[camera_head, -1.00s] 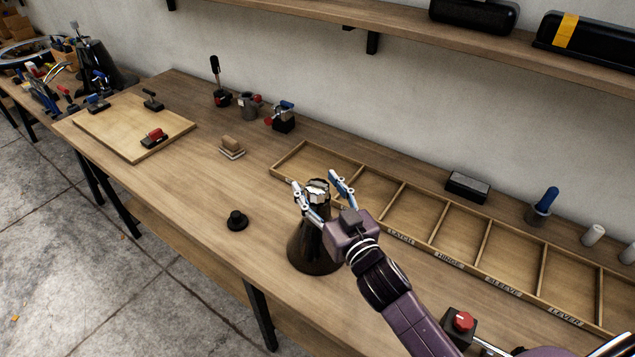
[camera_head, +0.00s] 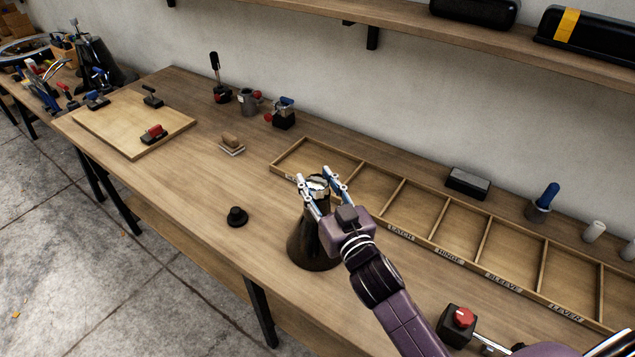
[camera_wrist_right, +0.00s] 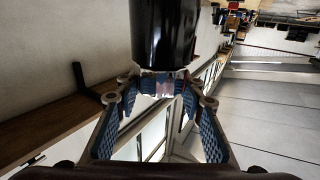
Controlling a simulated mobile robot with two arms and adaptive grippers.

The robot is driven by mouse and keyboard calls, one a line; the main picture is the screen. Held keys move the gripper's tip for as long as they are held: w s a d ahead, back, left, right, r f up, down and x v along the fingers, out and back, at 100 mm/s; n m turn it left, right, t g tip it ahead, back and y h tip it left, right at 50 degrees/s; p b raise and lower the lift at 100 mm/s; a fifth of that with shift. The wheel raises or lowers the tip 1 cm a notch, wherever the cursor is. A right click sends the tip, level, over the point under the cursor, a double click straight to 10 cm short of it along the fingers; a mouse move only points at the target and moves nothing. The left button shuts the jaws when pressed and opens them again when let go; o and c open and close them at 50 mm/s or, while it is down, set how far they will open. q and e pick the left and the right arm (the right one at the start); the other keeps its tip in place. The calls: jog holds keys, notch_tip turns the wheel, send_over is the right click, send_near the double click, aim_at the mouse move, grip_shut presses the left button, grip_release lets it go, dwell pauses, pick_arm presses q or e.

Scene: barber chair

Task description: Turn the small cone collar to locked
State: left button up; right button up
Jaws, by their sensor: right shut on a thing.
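A dark glossy cone (camera_head: 310,252) stands upright on the bench, with a bright faceted metal collar (camera_head: 317,185) at its top. My right gripper (camera_head: 316,180) is at the top of the cone, its two fingers on opposite sides of the collar and shut on it. In the right wrist view, the shiny collar (camera_wrist_right: 160,86) shows between the blue-padded fingers, below the dark cone body (camera_wrist_right: 166,38). The collar's markings cannot be read. My left gripper is not in view.
A small black knob-shaped piece (camera_head: 237,217) stands left of the cone. A divided wooden tray (camera_head: 392,226) with labels lies behind and to the right. A box with a red knob (camera_head: 462,318) is at front right. A board with clamps (camera_head: 120,121) lies far left.

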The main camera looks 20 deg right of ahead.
jog(key=shift+m+h+b, duration=0.35)
jog(key=shift+m+h, duration=0.05)
jog(key=shift+h, duration=0.2)
jog(key=o, duration=1.2)
jog(key=s, duration=1.2)
jog(key=shift+f, duration=0.1)
